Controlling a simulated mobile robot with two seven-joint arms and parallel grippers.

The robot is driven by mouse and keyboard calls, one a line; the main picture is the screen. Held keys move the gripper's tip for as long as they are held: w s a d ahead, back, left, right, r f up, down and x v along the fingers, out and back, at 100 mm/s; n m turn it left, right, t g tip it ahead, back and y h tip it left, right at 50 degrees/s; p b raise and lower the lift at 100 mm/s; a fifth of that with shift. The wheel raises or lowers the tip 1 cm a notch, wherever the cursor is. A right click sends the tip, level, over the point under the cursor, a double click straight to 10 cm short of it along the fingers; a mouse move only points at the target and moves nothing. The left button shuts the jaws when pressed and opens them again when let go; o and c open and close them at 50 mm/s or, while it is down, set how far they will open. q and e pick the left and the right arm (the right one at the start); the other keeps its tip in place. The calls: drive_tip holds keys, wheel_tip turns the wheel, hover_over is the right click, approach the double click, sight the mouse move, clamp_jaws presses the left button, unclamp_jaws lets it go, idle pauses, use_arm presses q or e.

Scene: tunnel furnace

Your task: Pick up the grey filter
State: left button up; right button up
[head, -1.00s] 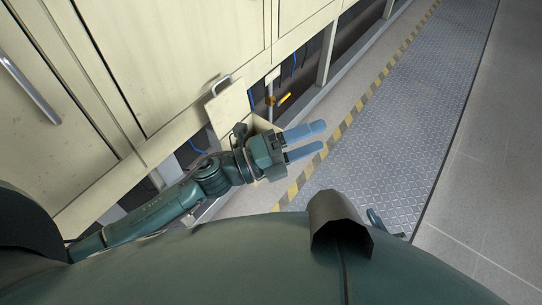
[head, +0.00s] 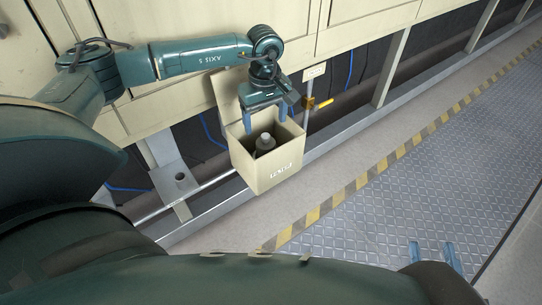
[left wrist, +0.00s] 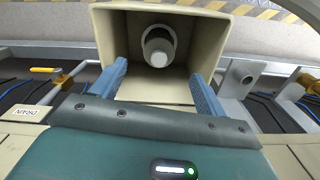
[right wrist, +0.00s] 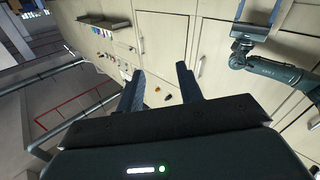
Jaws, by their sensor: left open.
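The grey filter (head: 265,141) stands inside an open cream box (head: 262,180), with its round top showing. In the left wrist view the filter (left wrist: 158,47) shows its pale round end inside the box. My left gripper (head: 266,118) is open at the box's mouth, with its blue fingers pointing down toward the filter. In the left wrist view the fingers (left wrist: 160,72) are wide apart, and nothing is between their tips. My right gripper (head: 433,255) is at the bottom right of the head view. The right wrist view shows its fingers (right wrist: 161,72) apart and empty.
The box's raised lid (head: 228,95) stands behind it, against the cream cabinets. A yellow-handled valve (head: 323,102) and pipe are just right of the box. A metal rail (head: 345,140) runs low along the cabinets. The diamond-plate walkway (head: 440,170) is clear.

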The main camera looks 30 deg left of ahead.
sight(266, 136)
use_arm(q)
wheel_tip(266, 136, down, 6)
drive_tip(key=shift+r+b, duration=0.15)
drive_tip(key=shift+b, duration=0.45)
wheel_tip(266, 136, down, 4)
drive_tip(key=shift+w+f+b, duration=0.1)
drive_tip(key=shift+f+b, duration=0.1)
drive_tip(key=shift+b, duration=0.8)
drive_tip(key=shift+f, duration=0.35)
drive_tip(key=shift+c, duration=0.8)
drive_tip(key=shift+a, duration=0.1)
drive_tip(key=c, duration=0.9)
drive_tip(key=shift+r, duration=0.1)
drive_tip(key=shift+c, duration=0.3)
use_arm(e)
drive_tip(key=shift+a+t+y, duration=0.4)
drive_tip(key=shift+a+y, duration=0.1)
